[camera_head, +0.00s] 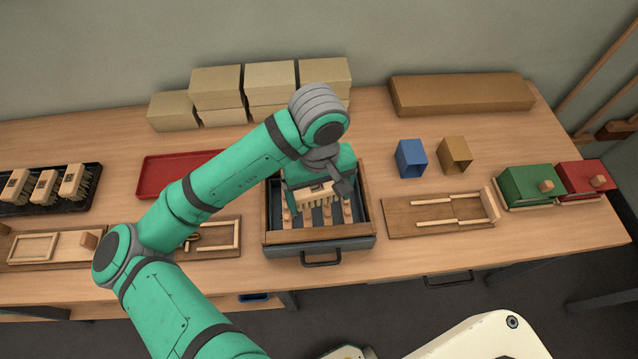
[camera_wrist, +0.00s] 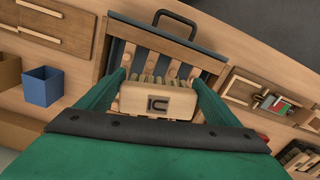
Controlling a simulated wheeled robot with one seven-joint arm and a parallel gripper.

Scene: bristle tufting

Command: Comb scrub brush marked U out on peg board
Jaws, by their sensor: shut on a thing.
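My gripper (camera_head: 317,192) is shut on a pale wooden scrub brush (camera_wrist: 157,104) with tan bristles. It also shows in the head view (camera_head: 316,198). Its end face bears a dark mark, which appears turned in the wrist view; I cannot read it surely as U. The peg board (camera_wrist: 150,62), with rows of wooden pegs and dark gaps between, lies in a wood-and-grey drawer box (camera_head: 319,243) with a front handle. The brush is over the peg board, bristles toward the pegs. I cannot tell whether the bristles touch them.
Several more brushes stand in a black tray (camera_head: 50,203) at far left. A red tray (camera_head: 165,176) lies behind my arm. Blue (camera_head: 410,160) and tan (camera_head: 454,156) cups, a wooden jig (camera_head: 440,214), and green (camera_head: 527,187) and red (camera_head: 583,180) boxes stand right. Cartons line the back.

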